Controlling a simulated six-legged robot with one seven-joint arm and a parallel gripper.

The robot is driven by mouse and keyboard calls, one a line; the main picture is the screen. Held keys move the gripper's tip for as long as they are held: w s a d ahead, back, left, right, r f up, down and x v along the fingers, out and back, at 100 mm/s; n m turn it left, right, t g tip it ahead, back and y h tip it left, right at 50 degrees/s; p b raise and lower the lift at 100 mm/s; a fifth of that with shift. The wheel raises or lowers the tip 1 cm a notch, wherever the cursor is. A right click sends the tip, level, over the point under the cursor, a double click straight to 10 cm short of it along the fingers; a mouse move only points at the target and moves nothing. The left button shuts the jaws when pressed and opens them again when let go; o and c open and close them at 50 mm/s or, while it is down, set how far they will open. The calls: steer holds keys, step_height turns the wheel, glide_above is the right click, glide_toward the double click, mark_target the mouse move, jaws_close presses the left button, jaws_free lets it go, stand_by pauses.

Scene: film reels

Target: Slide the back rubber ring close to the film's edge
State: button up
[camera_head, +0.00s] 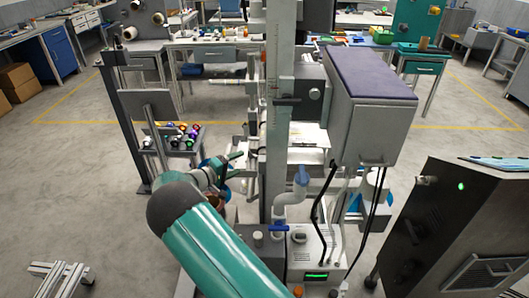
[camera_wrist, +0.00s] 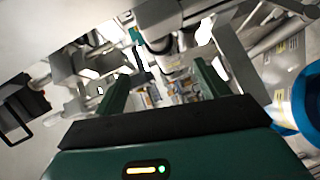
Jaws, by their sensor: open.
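My gripper (camera_head: 232,164) is at the end of my teal arm, left of the grey column of the machine. In the wrist view my gripper (camera_wrist: 160,85) shows two green fingers spread apart with nothing held between them. A pale cylinder (camera_wrist: 152,18) lies beyond the fingertips, with a dark band (camera_wrist: 160,46) around its lower end. I cannot tell whether this band is a rubber ring. I cannot clearly make out the back rubber ring or the film's edge in either view.
The grey column (camera_head: 278,130) and a purple-topped box (camera_head: 370,110) stand right of my gripper. A cart with coloured spools (camera_head: 172,138) is to the left. A dark cabinet (camera_head: 455,225) stands at right. A blue round part (camera_wrist: 305,105) is close at the wrist view's right. Open floor (camera_head: 85,190) lies left.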

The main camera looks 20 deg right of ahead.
mark_target(261, 153)
steer(key=x, duration=1.3)
